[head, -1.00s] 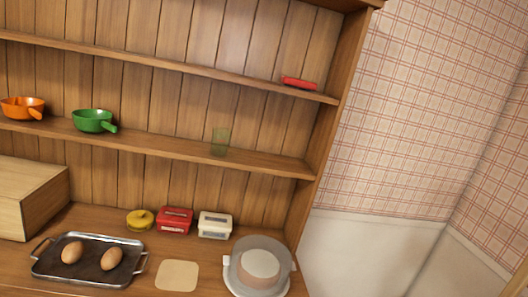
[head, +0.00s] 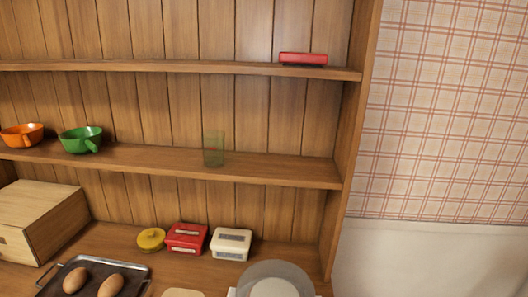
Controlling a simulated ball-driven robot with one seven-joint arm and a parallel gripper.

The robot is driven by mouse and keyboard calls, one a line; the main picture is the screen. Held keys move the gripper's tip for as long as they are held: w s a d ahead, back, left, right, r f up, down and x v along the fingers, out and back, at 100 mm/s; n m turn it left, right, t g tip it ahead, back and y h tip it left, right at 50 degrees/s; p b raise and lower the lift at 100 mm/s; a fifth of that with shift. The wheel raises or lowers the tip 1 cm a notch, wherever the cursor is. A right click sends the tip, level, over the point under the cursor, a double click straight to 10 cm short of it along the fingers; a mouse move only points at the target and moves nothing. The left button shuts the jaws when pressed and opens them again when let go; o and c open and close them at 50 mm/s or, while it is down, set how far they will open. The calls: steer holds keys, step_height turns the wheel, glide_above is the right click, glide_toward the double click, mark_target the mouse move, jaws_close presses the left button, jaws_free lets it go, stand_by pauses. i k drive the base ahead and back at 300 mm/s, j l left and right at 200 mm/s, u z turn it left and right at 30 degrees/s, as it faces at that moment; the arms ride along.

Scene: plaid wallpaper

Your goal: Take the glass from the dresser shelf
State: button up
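A clear greenish glass (head: 213,149) stands upright on the middle shelf of the wooden dresser (head: 262,168). It stands alone on the right part of that shelf, with bare board on both sides. My gripper does not show in the view, so its state and its place relative to the glass cannot be seen.
A red item (head: 303,59) lies on the shelf above. Below are a wooden box (head: 40,217), a yellow item (head: 151,239), red and white boxes, and a tray (head: 130,268) with eggs.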

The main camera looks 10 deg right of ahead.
mark_target(213, 142)
steer(key=i+j, duration=0.5)
steer(key=i, duration=0.2)
steer(key=i+j+z, duration=0.1)
steer(key=i+j, duration=0.35)
steer(key=i, duration=0.2)
steer(key=i+l, duration=0.1)
steer(key=i, duration=0.3)
